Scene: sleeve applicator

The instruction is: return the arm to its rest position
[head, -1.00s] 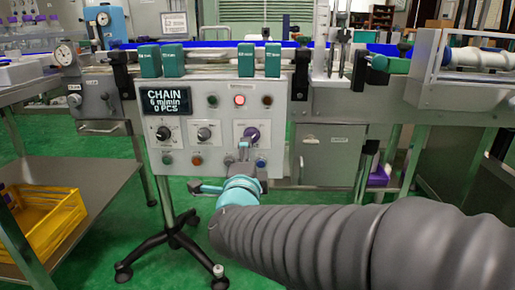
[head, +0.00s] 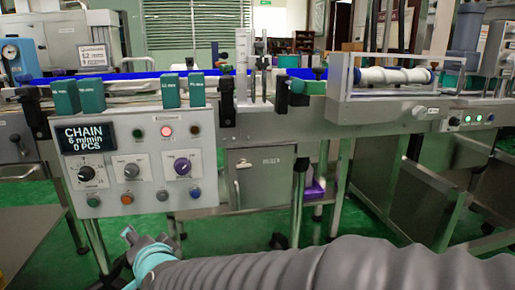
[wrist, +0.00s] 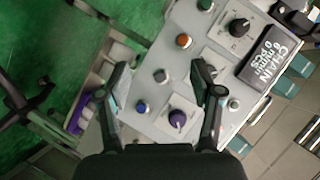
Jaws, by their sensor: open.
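My gripper (wrist: 160,100) is open and empty in the wrist view, its two dark fingers spread apart. Beyond the fingers is the grey control panel (wrist: 215,60) with knobs and buttons; a purple knob (wrist: 177,118) shows between them. I see no contact with the panel. In the head view my arm, in a grey ribbed sleeve, comes in from the lower right. Its end, with a teal ring and the gripper (head: 130,236), is below the control panel (head: 140,150), near the lower left. The finger tips are small and partly cut off from clear view there.
The panel display (head: 87,137) reads CHAIN 6 m/min 0 PCS, and a red light (head: 166,131) is lit. A steel conveyor line (head: 350,120) runs behind and to the right, with a white roller (head: 395,76). Green floor (head: 250,240) is open below it.

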